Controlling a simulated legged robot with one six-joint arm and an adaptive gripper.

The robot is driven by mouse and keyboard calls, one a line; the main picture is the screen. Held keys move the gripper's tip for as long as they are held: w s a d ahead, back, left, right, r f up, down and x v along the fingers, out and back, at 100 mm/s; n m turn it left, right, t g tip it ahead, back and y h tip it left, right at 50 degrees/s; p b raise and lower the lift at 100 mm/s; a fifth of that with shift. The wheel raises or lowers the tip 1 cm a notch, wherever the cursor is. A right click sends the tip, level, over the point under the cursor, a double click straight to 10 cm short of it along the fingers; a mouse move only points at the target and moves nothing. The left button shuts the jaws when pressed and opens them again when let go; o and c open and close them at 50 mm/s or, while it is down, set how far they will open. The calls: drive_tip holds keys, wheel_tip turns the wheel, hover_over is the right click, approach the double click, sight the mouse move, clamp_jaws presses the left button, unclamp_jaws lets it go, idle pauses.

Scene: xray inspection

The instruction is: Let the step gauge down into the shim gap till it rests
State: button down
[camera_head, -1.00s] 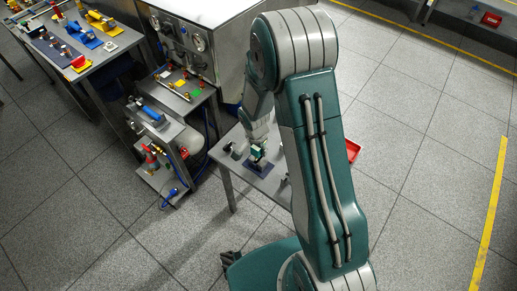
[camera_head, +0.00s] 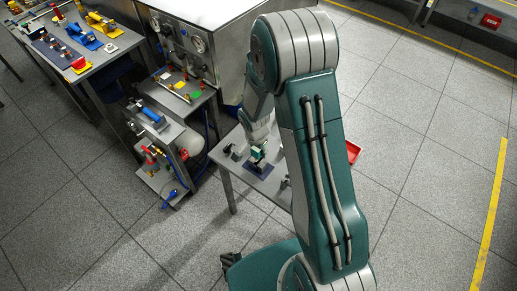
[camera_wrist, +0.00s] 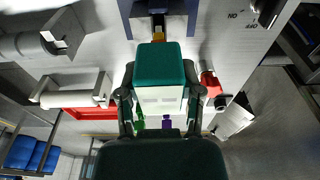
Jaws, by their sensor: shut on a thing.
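My gripper (camera_wrist: 160,95) is shut on a block with a dark green top and a pale lower face, the step gauge (camera_wrist: 158,62), with one dark finger on each side. A narrow yellow-orange and dark piece (camera_wrist: 158,28) shows just beyond the block, in line with a dark blue fixture (camera_wrist: 158,7) at the top edge of the wrist view. In the head view my gripper (camera_head: 257,151) is small and low over a dark blue plate (camera_head: 258,169) on the small table. I cannot make out the shim gap, or whether the gauge touches anything beneath.
A red part (camera_wrist: 211,86) is close to the right finger. Grey cylindrical parts (camera_wrist: 25,45) lie left.

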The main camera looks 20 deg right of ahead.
drive_tip(key=shift+f, duration=1.75)
idle(1.1)
drive_tip(key=shift+r, duration=3.8)
drive_tip(key=w+r+n+y, duration=0.1)
drive_tip(key=w+n, duration=0.5)
drive_tip(key=n, duration=0.4)
drive_tip(key=shift+r+n+t, duration=0.25)
drive_tip(key=shift+n+t, duration=0.05)
drive_tip(key=shift+n, duration=0.1)
drive_tip(key=shift+a, duration=0.15)
